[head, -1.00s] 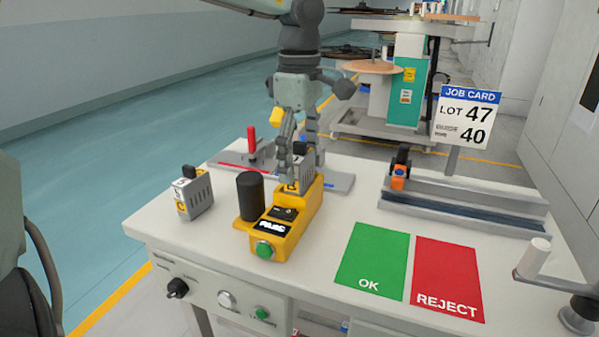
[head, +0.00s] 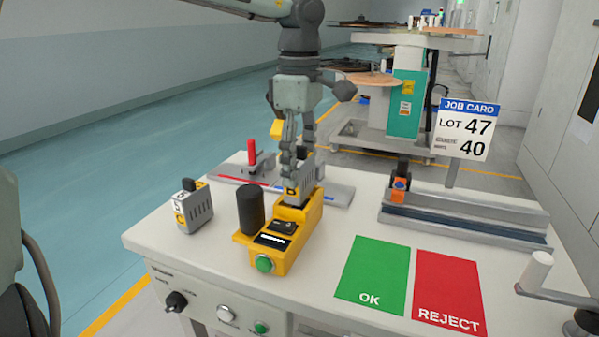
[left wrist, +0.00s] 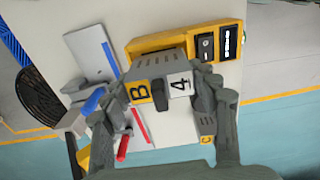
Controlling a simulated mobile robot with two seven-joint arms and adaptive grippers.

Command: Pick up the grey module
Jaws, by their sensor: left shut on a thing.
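A grey module with a yellow B label and a white 4 label (left wrist: 160,80) is held between the fingers of my left gripper (head: 297,170). In the head view this module (head: 300,187) is upright at the rear of the yellow tester (head: 297,236), at or just above its seat; its lower edge is hard to make out. The gripper is shut on it from above. A second grey module (head: 199,211), with a black knob and white and yellow labels, stands on the bench to the left. My right gripper is not in view.
A metal plate with a red-handled clamp (head: 253,160) lies behind. Right are a rail fixture (head: 460,217), a job card (head: 465,130), a green OK mat (head: 372,275) and a red REJECT mat (head: 449,290), both empty.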

